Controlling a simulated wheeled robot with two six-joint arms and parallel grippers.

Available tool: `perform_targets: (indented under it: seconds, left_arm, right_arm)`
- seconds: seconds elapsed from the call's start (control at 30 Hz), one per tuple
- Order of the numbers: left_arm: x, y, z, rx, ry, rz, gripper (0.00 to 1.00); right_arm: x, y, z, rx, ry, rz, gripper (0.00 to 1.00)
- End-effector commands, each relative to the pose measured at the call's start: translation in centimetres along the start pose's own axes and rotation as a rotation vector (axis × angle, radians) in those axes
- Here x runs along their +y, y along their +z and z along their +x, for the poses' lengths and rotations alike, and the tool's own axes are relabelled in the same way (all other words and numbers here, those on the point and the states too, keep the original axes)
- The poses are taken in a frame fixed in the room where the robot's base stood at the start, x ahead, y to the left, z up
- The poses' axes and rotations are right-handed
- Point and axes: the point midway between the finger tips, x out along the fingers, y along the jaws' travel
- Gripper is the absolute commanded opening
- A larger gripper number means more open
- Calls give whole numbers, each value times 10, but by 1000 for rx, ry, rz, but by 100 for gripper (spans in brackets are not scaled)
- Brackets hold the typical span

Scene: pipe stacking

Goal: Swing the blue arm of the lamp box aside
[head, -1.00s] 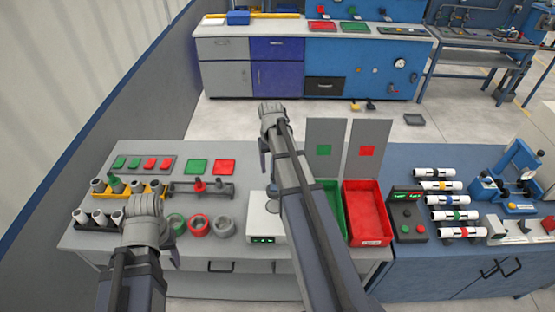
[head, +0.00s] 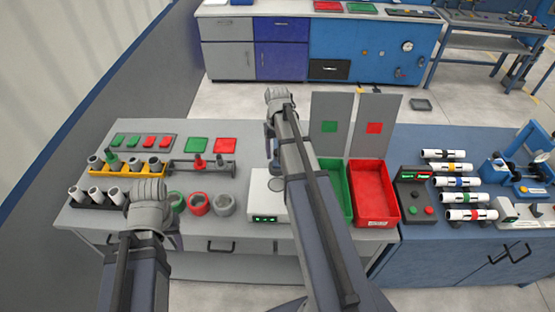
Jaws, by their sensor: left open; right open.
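A dark control box (head: 413,197) with a lit display and red and green buttons stands at the left of the blue bench. A blue device with an upright arm (head: 522,150) stands at the back right of that bench. I cannot tell which box is the lamp box, or whether this blue arm belongs to it. My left gripper (head: 172,238) is over the front edge of the grey table, left of the picture's middle, mostly hidden by its wrist. My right gripper (head: 272,158) hangs above the white scale, partly hidden by its arm. Both are open, with nothing seen in them.
The white scale (head: 266,205), a green bin (head: 333,187) and a red bin (head: 374,204) stand on the grey table. Holders with short pipes (head: 120,171) and several rings (head: 198,204) are at its left. White banded tubes (head: 447,168) lie on the blue bench.

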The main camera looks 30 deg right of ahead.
Motion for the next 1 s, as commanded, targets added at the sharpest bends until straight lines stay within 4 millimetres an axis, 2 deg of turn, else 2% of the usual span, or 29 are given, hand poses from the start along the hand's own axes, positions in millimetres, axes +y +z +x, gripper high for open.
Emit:
perform_targets:
  seconds: [0.03, 0.1, 0.4, 0.9, 0.97, 1.0]
  left_arm:
    - [1, -1, 9, 0, 0, 1, 50]
    - [1, -1, 12, 0, 0, 2, 50]
    - [1, -1, 11, 0, -1, 2, 50]
    - [1, -1, 11, 0, 0, 1, 50]
    - [1, -1, 11, 0, 0, 1, 50]
    - [1, -1, 11, 0, 0, 1, 50]
  right_arm:
    - [0, 0, 9, 0, 0, 0, 63]
    - [0, 0, 12, 0, 0, 0, 63]
    - [0, 0, 11, 0, 0, 0, 63]
    - [0, 0, 11, 0, 0, 0, 7]
    - [0, 0, 11, 0, 0, 0, 0]
    - [0, 0, 11, 0, 0, 0, 0]
